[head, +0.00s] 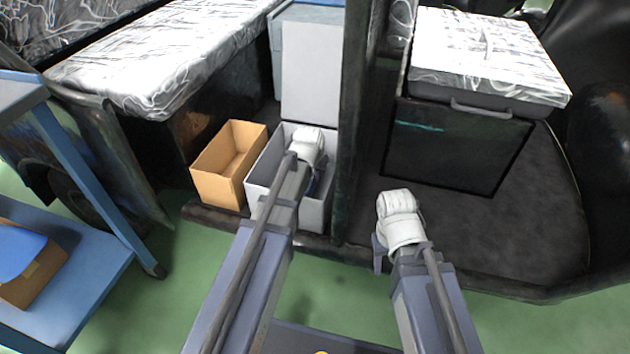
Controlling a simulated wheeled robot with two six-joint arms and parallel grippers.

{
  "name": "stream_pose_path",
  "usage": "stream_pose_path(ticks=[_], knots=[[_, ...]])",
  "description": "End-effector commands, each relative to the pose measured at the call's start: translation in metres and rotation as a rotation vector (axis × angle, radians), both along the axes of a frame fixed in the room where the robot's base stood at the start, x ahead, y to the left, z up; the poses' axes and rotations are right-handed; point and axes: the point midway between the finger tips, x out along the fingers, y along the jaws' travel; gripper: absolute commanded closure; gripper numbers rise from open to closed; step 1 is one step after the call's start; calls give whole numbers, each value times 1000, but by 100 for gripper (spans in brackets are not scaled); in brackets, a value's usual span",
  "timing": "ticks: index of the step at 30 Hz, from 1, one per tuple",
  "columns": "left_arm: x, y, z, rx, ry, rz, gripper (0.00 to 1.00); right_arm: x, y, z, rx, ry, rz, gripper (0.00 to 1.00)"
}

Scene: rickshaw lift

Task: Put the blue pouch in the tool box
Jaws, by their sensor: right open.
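A light grey open-topped bin (258,172) stands on the vehicle floor, left of the dark pillar; it may be the tool box. My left arm reaches over it, and my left gripper (316,184) is at or inside its opening. Its fingers are mostly hidden behind the wrist, so I cannot tell whether they hold anything. My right gripper (380,254) is open, over the vehicle's floor edge right of the pillar. A flat blue item (18,250) lies at a cardboard box at the far left edge; I cannot tell if it is the blue pouch.
An open, seemingly empty cardboard box (217,185) stands left of the bin. A blue cart (85,290) holds the other cardboard box (38,277). The dark pillar (355,120) stands between my grippers. A wrapped seat (485,60) is at upper right. Green floor (150,310) is clear between cart and vehicle.

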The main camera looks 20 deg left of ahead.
Motion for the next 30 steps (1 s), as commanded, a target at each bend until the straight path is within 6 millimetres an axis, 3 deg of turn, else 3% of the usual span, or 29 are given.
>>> stream_pose_path(ticks=[11, 12, 19, 30], knots=[[0, 0, -4, 0, 0, 0, 100, 0, 0, -4, 0, 0, 0, 50], [0, 0, -2, 0, 0, 0, 91, 0, 0, -2, 0, 0, 0, 50], [0, 0, -2, 0, 0, 0, 66, 0, 0, -2, 0, 0, 0, 50], [0, 0, 1, 0, 0, 0, 66, 0, 0, 1, 0, 0, 0, 50]])
